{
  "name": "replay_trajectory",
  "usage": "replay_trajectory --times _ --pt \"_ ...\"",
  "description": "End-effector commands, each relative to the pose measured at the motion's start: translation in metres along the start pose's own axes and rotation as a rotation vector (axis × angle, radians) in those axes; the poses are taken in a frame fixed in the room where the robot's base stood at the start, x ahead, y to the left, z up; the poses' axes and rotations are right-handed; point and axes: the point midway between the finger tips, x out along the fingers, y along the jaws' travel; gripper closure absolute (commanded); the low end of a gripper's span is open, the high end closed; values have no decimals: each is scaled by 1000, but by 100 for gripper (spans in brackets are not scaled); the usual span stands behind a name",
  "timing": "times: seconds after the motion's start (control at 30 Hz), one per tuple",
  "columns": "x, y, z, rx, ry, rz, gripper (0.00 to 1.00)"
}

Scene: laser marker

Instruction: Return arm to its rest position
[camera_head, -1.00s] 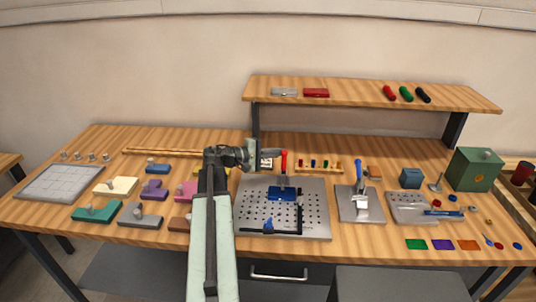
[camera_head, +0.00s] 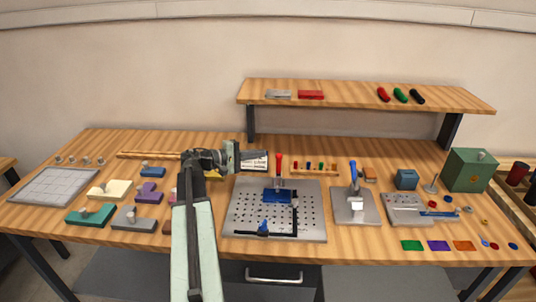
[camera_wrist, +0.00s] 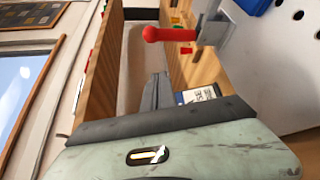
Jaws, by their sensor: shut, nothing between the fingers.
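My arm rises from the bottom of the head view and bends at the wrist above the workbench (camera_head: 100,141). My gripper (camera_head: 262,154) points right in the head view, in front of a small white printed card (camera_head: 255,164). Its fingers are shut with nothing between them. In the wrist view the shut gripper (camera_wrist: 156,80) shows with the card (camera_wrist: 199,94) beside it. The red-knobbed lever (camera_head: 279,163) of the perforated metal plate (camera_head: 312,225) is just right of my gripper, apart from it. The red knob also shows in the wrist view (camera_wrist: 168,34).
A raised shelf (camera_head: 345,94) spans the back right. Coloured blocks with knobs, such as the teal one (camera_head: 88,216), lie left of my arm. A clamp with a blue handle (camera_head: 354,176) and a green box (camera_head: 470,170) stand to the right.

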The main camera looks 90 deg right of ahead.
Motion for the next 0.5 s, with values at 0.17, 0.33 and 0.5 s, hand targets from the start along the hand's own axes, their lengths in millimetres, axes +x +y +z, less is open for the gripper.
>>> replay_trajectory --times 0.17,0.33,0.5 --pt "-39 -1 0 -1 5 1 100" --pt "-54 -2 -1 -1 5 1 100" --pt "-56 -3 -1 -1 5 1 100"
